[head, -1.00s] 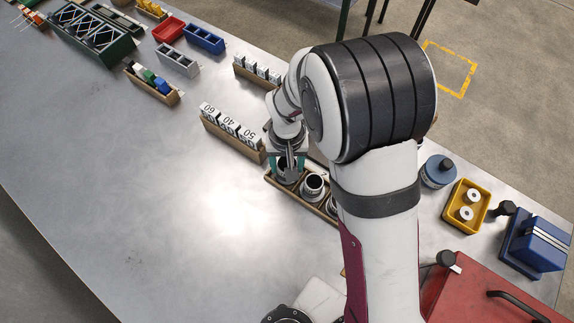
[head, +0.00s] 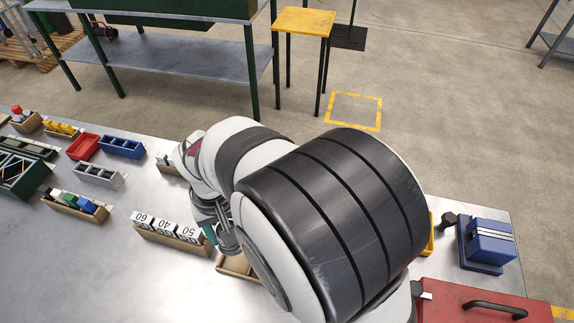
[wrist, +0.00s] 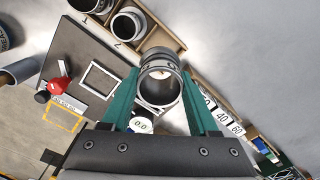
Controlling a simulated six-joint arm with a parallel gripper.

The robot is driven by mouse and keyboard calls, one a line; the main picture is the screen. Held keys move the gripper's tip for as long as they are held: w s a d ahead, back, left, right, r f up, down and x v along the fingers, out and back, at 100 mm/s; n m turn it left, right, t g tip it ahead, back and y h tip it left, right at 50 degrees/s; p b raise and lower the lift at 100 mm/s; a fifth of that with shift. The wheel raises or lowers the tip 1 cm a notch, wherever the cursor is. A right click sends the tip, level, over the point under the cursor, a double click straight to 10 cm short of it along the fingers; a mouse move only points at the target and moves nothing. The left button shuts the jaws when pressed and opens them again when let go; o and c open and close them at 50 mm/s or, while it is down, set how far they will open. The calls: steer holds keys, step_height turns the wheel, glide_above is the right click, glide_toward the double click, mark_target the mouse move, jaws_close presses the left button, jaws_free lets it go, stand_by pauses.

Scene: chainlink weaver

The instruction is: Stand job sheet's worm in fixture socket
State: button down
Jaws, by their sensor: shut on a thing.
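My gripper (wrist: 160,76) is shut on a shiny metal worm, a hollow, ringed cylinder (wrist: 158,90), held between its teal fingers in the wrist view. In the head view, my gripper (head: 217,236) is over the near end of a wooden tray (head: 232,272), largely covered by my arm. A dark plate (wrist: 75,52) with a white-edged square (wrist: 100,80) lies left of the worm. I cannot tell which part is the fixture socket. I cannot make out the job sheet.
A wooden rack of numbered blocks (head: 170,239) stands left of my gripper. A red knob (wrist: 60,84) and a round 0.0 dial (wrist: 141,125) show in the wrist view. A blue vise (head: 488,246) and a red box (head: 455,302) are at right. The left front bench is bare.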

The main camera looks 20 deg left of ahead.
steer(key=w+d+f, duration=0.2)
steer(key=w+d, duration=0.1)
steer(key=w, duration=0.4)
steer(key=w+d+f, duration=0.1)
steer(key=w+d, duration=0.2)
steer(key=w, duration=0.5)
steer(key=shift+f, duration=2.95)
steer(key=shift+c, duration=0.4)
jaws_free()
step_height(320, 180, up, 16)
